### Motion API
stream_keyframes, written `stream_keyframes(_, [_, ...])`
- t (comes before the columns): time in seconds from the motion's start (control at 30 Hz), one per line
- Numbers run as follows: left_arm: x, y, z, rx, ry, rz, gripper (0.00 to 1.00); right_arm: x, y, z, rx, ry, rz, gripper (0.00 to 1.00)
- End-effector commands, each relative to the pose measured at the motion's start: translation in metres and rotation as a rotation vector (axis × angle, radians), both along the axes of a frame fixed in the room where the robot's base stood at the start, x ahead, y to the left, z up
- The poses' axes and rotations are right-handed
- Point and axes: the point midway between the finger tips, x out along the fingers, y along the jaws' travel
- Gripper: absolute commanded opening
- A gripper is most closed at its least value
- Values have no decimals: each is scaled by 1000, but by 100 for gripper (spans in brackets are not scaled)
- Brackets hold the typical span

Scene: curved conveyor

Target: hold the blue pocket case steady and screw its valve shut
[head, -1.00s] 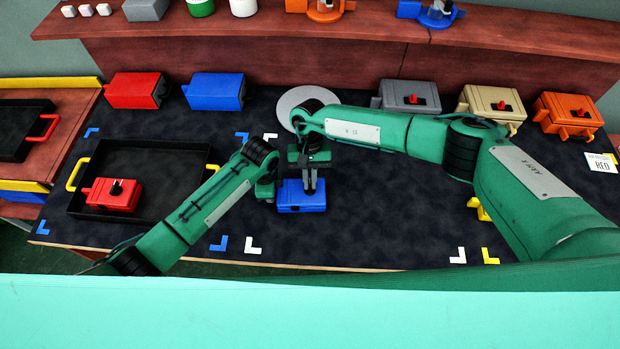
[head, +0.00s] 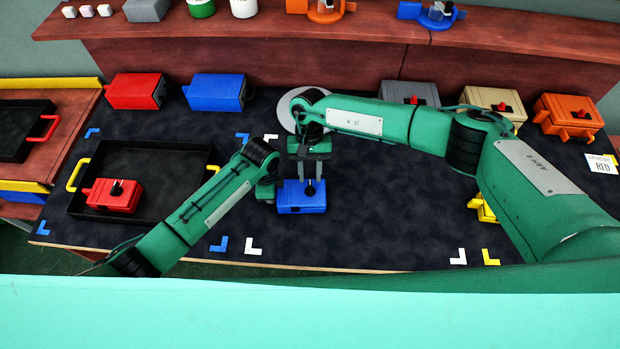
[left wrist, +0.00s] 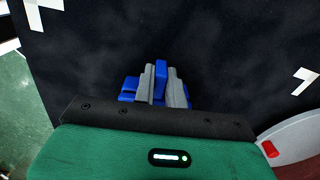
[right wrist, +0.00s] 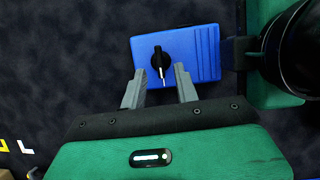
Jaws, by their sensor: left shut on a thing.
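The blue pocket case (head: 301,203) lies on the dark table top in the middle of the head view. Its valve, a black knob (right wrist: 161,60) with a pale pointer line, is on the top face; the line points toward my right gripper in the right wrist view. My left gripper (left wrist: 164,82) is shut on a blue part (left wrist: 161,72) of the case from its left side; the arm hides much of this in the head view. My right gripper (right wrist: 160,86) is open and empty. Its fingers (head: 309,176) are spread just above and behind the knob, apart from it.
A black tray (head: 195,155) with a red case (head: 113,195) is at the left. A large blue case (head: 215,91) and red case (head: 137,90) stand behind. Grey, beige and orange cases (head: 568,117) stand at the back right. The table's front middle is clear.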

Motion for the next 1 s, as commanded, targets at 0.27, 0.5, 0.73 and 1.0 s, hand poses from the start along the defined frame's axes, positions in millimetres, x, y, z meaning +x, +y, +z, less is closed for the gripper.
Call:
stream_keyframes(0.27, [0,0,0,0,0,0,0,24,0,56,0,-4,-1,31])
stream_keyframes(0.5, [0,0,0,0,0,0,0,35,0,81,1,-2,0,31])
stream_keyframes(0.73, [0,0,0,-1,0,0,0,36,0,85,0,-1,0,31])
stream_keyframes(1.0, [0,0,0,0,0,0,26,36,0,85,0,-1,0,31])
